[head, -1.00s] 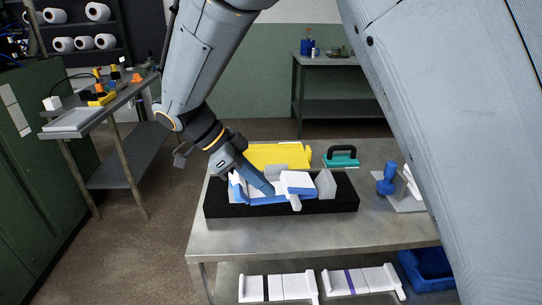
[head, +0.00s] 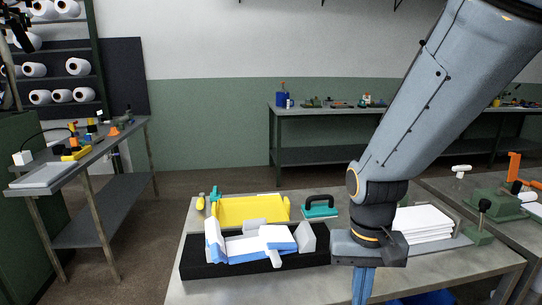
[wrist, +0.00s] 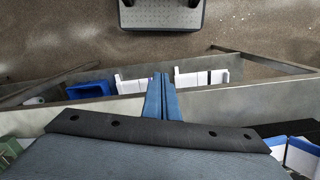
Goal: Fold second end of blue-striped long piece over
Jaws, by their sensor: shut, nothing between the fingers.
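The blue-striped long piece (head: 240,248), white with blue, lies in the black tray (head: 200,271) on the metal table. Its left end (head: 213,238) stands up at a tilt. At the right, a white flap with a blue edge (head: 278,236) lies over the middle, with a white tab sticking out toward the front. Blue and white parts also show at the right edge of the wrist view (wrist: 302,156). My gripper (wrist: 161,78) is shut and empty, pointing down at the table's front edge, right of the tray and apart from the piece. In the head view its fingertips are cut off.
A yellow tray (head: 250,211) and a teal tool with a black handle (head: 320,211) stand behind the black tray. A white stack (head: 424,222) lies to the right. Below the table edge, white pieces (wrist: 203,78) and a blue bin (wrist: 88,89) show in the wrist view.

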